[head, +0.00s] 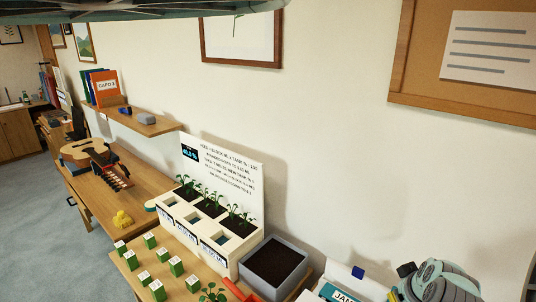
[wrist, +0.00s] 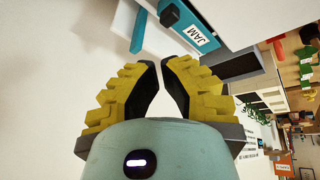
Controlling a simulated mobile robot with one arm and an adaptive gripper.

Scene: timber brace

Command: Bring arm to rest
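My gripper (wrist: 160,62) shows in the wrist view with two stepped yellow fingers and dark inner pads. A narrow gap shows between the fingertips, with only the pale wall behind it and nothing held. In the head view my grey-green arm (head: 440,283) is at the bottom right, folded low in front of the wall; its fingertips are not clear there. The gripper appears apart from the things on the bench.
A JAM-labelled box (wrist: 198,36) is near my gripper. A shelf (head: 150,124) and corkboard (head: 465,90) are on the wall.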

